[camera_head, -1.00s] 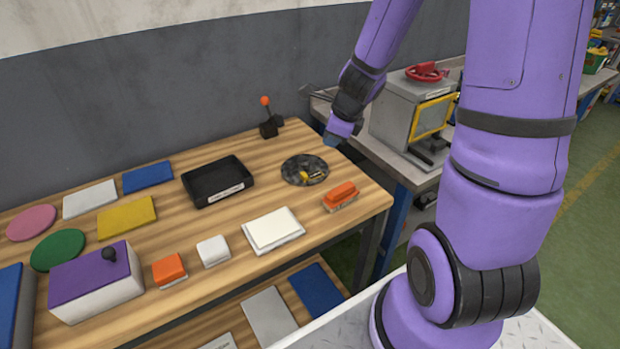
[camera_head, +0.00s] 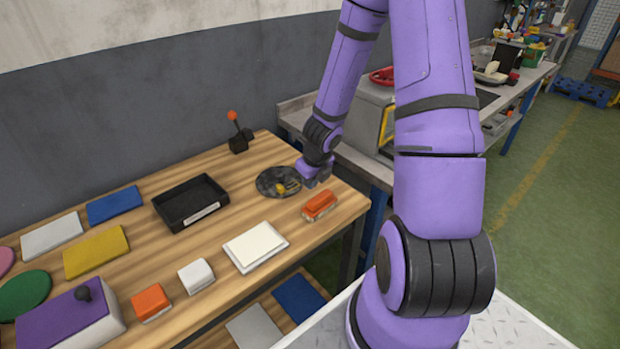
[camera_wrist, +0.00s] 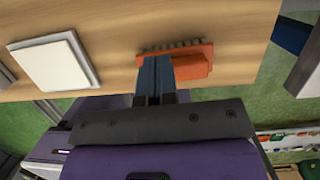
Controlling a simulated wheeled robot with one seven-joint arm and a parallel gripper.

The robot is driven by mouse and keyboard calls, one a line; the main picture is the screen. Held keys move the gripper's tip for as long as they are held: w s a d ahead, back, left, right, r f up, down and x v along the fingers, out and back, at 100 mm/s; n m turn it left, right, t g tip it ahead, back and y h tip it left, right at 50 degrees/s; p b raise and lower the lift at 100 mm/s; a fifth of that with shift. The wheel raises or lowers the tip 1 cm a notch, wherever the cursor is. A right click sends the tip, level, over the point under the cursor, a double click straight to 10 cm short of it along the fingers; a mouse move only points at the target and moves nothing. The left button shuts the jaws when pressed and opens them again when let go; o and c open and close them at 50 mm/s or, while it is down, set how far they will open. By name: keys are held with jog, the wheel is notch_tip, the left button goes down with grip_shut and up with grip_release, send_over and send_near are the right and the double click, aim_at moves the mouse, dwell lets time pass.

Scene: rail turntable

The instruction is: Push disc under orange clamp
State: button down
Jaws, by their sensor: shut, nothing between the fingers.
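A dark mottled round disc (camera_head: 268,184) lies on the wooden table near its right end. A small yellow piece (camera_head: 281,188) shows on it. My gripper (camera_head: 318,182) is low at the right side of the disc; I cannot tell whether it touches it. In the wrist view its fingers (camera_wrist: 157,62) are shut and empty. A black lever device with an orange knob (camera_head: 232,115) stands behind the disc at the table's back edge; it may be the orange clamp. The disc does not show in the wrist view.
An orange brush-like block (camera_head: 320,205) lies in front of my gripper and also shows in the wrist view (camera_wrist: 196,66). A black tray (camera_head: 190,203) lies left of the disc. A white pad (camera_head: 255,247) lies in front. A grey workbench stands right, behind the arm.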

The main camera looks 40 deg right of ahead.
aim_at(295, 197)
jog(key=x, duration=0.7)
jog(key=shift+f, duration=0.2)
jog(key=shift+w+a, duration=0.2)
jog(key=shift+w, duration=1.85)
